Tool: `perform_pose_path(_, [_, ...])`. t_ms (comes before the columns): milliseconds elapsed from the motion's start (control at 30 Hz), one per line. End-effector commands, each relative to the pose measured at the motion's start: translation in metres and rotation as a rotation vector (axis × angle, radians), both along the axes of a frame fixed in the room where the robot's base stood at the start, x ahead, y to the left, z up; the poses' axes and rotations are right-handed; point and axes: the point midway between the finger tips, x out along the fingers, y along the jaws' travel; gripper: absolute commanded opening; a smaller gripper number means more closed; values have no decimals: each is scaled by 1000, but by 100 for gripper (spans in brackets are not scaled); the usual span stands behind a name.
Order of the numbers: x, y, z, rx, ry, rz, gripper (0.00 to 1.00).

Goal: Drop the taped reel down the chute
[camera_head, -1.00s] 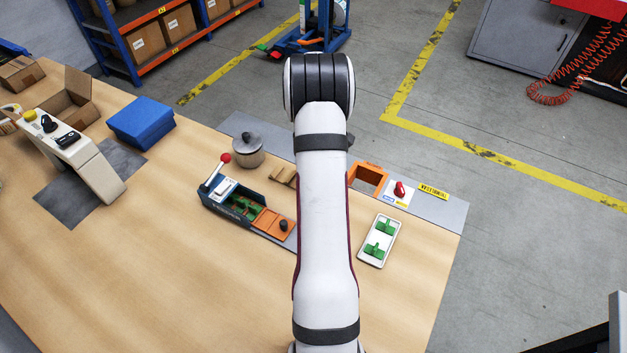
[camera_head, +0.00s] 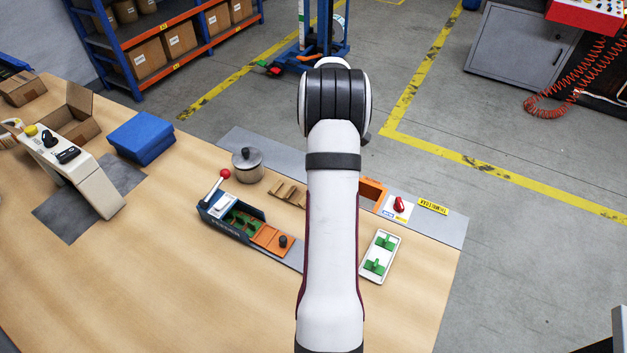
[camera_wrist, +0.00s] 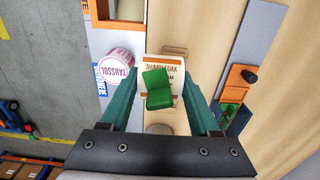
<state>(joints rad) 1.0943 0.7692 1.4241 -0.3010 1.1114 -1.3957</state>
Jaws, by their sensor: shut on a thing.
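The held reel (camera_wrist: 177,77) is white with brown stripes and print, and a green tab (camera_wrist: 157,88) lies across it. In the wrist view it sits between the two teal fingers of my gripper (camera_wrist: 161,82), above the bench. The orange frame that looks like the chute (camera_head: 372,190) is at the right back of the bench, partly behind my arm. An orange frame also shows at the top edge of the wrist view (camera_wrist: 127,20). My arm hides the gripper and reel in the head view.
A feeder (camera_head: 232,222) with a red-knobbed lever, a pot (camera_head: 247,166) and a wooden rack (camera_head: 287,193) stand left of my arm. A white tray (camera_head: 378,257) with green pieces and a red knob (camera_head: 399,204) are right. A pink-and-white roll (camera_wrist: 117,70) stands beside the reel.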

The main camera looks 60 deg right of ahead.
Motion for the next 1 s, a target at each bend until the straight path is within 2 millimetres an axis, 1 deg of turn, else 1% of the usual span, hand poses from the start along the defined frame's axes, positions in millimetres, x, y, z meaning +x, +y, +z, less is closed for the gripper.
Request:
perform_pose_path(33, [-9,-10,-1,-1,0,-5,36])
perform_pose_path(167, [-36,-35,-2,-1,1,-5,36])
perform_pose_path(200, [-46,-43,-2,-1,0,-6,36])
perform_pose_path(300, [-66,-59,-2,-1,0,-5,36])
perform_pose_path(400, [-81,-68,-3,0,0,-4,36])
perform_pose_path(567, [-89,-73,-6,0,1,-1,36])
perform_pose_path(900, [-88,-73,-44,1,1,-1,36])
perform_pose_path(1000, [-88,-72,-52,1,0,-1,36])
